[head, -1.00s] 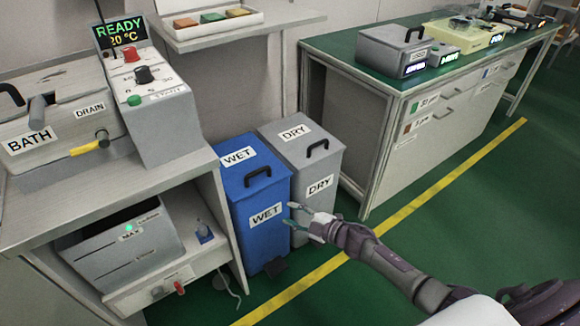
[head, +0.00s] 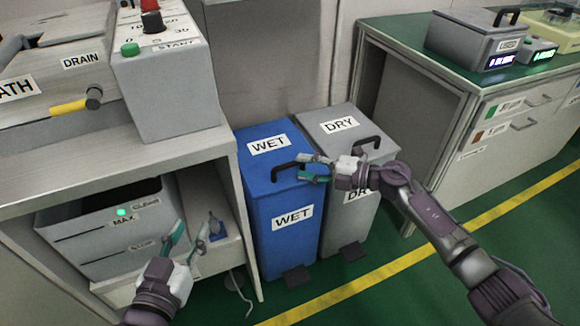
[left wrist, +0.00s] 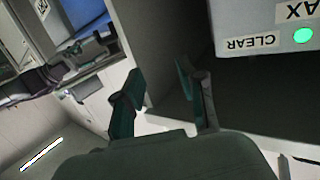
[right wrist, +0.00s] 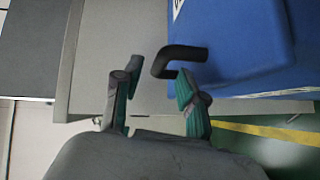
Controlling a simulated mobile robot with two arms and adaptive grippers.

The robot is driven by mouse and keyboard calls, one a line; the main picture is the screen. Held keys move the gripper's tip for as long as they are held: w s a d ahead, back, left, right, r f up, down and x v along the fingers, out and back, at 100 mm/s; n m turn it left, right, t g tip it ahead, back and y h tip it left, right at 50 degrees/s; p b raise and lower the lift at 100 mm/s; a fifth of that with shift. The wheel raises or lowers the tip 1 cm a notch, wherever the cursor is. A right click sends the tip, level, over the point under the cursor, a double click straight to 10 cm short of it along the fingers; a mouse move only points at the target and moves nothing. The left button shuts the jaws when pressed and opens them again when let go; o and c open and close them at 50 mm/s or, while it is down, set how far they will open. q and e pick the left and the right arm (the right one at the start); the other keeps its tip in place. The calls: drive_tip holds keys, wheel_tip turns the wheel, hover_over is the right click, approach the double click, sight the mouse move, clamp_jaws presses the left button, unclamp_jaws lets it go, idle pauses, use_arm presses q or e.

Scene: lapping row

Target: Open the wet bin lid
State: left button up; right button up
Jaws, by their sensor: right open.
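The blue wet bin (head: 262,200) stands on the floor with its lid closed, marked WET on lid and front. Its black handle (head: 287,170) is on the lid's front part. My right gripper (head: 305,168) is open beside the handle. In the right wrist view the black handle (right wrist: 180,56) lies just ahead of the open fingers (right wrist: 160,95), with its end close to one finger; I cannot tell if they touch. My left gripper (head: 188,240) is open and empty in front of the shelf; its fingers (left wrist: 160,85) also show apart in the left wrist view.
The grey dry bin (head: 330,215) stands against the wet bin's right side, partly behind my right arm. A bench with a grey box (head: 90,245) below is on the left. Black pedals (head: 297,277) sit at the bins' feet. Green floor is free in front.

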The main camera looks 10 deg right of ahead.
sight(295, 165)
drive_tip(key=x, duration=0.4)
drive_tip(key=shift+b, duration=0.35)
drive_tip(key=shift+w+a+f, duration=0.1)
drive_tip(key=shift+w+a, duration=0.1)
drive_tip(key=shift+a, duration=0.1)
use_arm(q)
drive_tip(key=r+t, duration=0.2)
drive_tip(key=r, duration=0.1)
drive_tip(key=r+t+h, duration=0.1)
drive_tip(key=shift+w+d+r, duration=0.2)
drive_tip(key=shift+d+r, duration=0.1)
drive_tip(key=shift+d, duration=0.1)
use_arm(e)
clamp_jaws()
